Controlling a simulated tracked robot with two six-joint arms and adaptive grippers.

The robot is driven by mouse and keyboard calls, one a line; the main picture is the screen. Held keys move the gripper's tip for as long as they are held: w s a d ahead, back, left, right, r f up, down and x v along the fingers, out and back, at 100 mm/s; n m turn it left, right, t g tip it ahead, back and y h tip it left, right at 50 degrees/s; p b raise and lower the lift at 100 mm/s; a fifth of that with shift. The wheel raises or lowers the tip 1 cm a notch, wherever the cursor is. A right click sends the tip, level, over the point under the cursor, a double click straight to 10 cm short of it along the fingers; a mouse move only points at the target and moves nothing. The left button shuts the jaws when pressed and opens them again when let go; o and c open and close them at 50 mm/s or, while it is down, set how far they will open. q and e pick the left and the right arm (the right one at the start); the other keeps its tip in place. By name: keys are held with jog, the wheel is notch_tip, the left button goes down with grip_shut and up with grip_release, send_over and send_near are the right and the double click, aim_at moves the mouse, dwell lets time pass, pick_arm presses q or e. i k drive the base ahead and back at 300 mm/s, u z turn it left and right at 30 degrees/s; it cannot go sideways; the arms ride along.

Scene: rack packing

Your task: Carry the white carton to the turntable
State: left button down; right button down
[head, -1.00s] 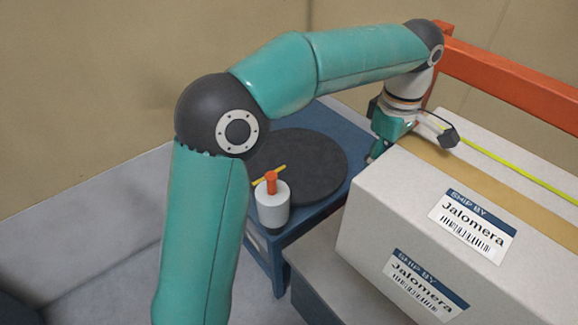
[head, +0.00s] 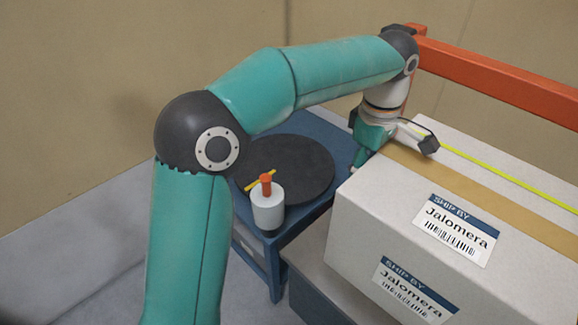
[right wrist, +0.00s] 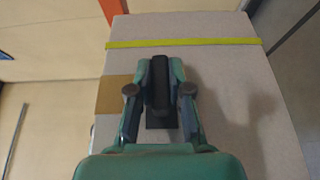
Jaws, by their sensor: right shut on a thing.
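The white carton (head: 380,225), with brown tape, a lime strap and "Jalomera" labels, fills the right of the head view. It also shows in the right wrist view (right wrist: 235,85). The turntable (head: 300,165) is a dark round disc on a blue table, left of the carton. My left gripper (head: 359,160) is at the carton's turntable-side end; its fingers are mostly hidden, so its grip is unclear. My right gripper (right wrist: 160,95) is shut on a dark handle-like part (right wrist: 160,85) at the carton. Whether the carton touches its support is hidden.
An orange rail (head: 490,80) runs behind the carton. A grey-blue support (head: 325,290) lies under the carton.

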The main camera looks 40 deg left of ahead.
aim_at(284, 164)
jog(key=u, duration=0.25)
jog(key=i, duration=0.2)
jog(key=z, duration=2.65)
jog(key=k, duration=1.2)
jog(key=u, duration=0.05)
